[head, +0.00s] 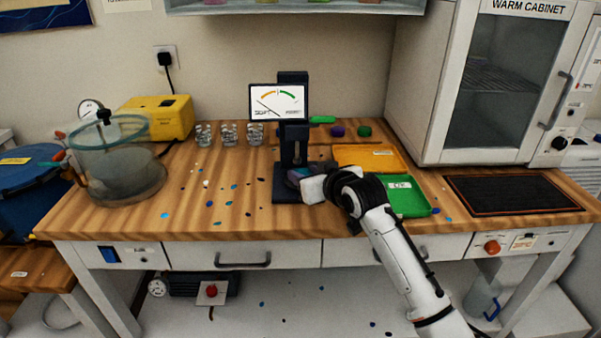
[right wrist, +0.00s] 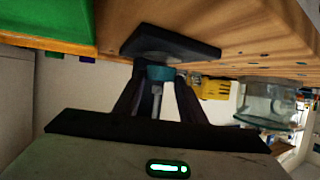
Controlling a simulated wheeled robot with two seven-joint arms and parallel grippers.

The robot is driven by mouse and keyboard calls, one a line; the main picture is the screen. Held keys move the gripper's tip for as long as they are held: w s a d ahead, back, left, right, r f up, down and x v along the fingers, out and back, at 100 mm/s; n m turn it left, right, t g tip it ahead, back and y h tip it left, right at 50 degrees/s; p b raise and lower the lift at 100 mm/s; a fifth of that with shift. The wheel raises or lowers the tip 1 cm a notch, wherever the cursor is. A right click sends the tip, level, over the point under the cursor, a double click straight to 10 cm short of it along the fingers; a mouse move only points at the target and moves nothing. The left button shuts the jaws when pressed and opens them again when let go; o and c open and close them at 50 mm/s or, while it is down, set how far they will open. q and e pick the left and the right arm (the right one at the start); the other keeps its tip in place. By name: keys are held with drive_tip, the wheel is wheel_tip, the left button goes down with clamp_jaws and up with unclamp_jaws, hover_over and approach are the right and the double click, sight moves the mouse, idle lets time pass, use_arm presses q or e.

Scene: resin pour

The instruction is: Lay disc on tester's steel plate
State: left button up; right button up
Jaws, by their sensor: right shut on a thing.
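The tester (head: 293,148) stands upright near the middle of the bench. It has a dark column, a dial screen (head: 277,101) and a dark base (head: 284,193). My right gripper (head: 303,178) is low in front of the column, over the base. In the right wrist view, which is upside down, its fingers (right wrist: 160,82) are shut on a teal disc (right wrist: 160,73). The tester's dark base (right wrist: 170,43) shows close beyond the disc. The steel plate is mostly hidden by the disc and gripper, so I cannot tell whether they touch. My left gripper is out of view.
A green tray (head: 407,209) and an orange tray (head: 372,152) lie right of the tester. Purple (head: 337,131) and green (head: 364,131) pieces lie behind. Several small jars (head: 229,134) and a glass chamber (head: 122,170) stand left. Coloured spots dot the bench front.

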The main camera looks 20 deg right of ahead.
sight(301, 170)
drive_tip(key=w, duration=0.2)
drive_tip(key=shift+w+a, duration=0.2)
drive_tip(key=shift+w, duration=0.15)
drive_tip(key=shift+w+f, duration=0.35)
drive_tip(key=shift+f, duration=0.35)
drive_tip(key=shift+f, duration=0.1)
drive_tip(key=o, duration=1.1)
drive_tip(key=shift+f, duration=0.1)
drive_tip(key=shift+c, duration=0.2)
drive_tip(key=shift+s+r, duration=0.2)
drive_tip(key=shift+r, duration=0.05)
drive_tip(key=v, duration=1.1)
drive_tip(key=shift+s+r+p, duration=0.1)
drive_tip(key=shift+s+p, duration=0.2)
